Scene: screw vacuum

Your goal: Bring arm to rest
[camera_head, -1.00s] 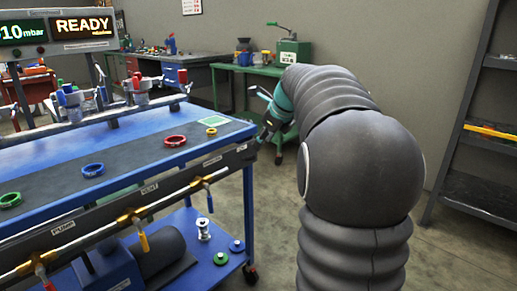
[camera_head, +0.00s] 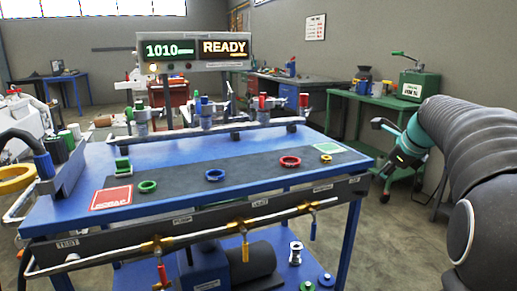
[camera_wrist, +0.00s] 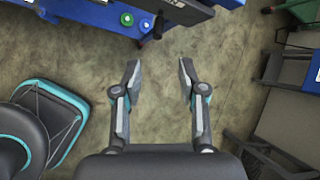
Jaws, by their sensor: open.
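My gripper (camera_wrist: 159,82) is open and empty in the wrist view. Its two fingers stand apart above the bare concrete floor. In the head view my arm is at the right edge, and my gripper (camera_head: 386,172) hangs beyond the right end of the blue workbench (camera_head: 65,214), apart from it. The fingertips are small and partly dark there. Nothing is held.
On the bench are a green ring (camera_head: 147,187), a blue ring (camera_head: 215,175), a red ring (camera_head: 290,161) and a yellow ring (camera_head: 326,159). A green table (camera_head: 390,104) stands behind my arm. A metal fitting (camera_head: 295,253) sits on the lower shelf.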

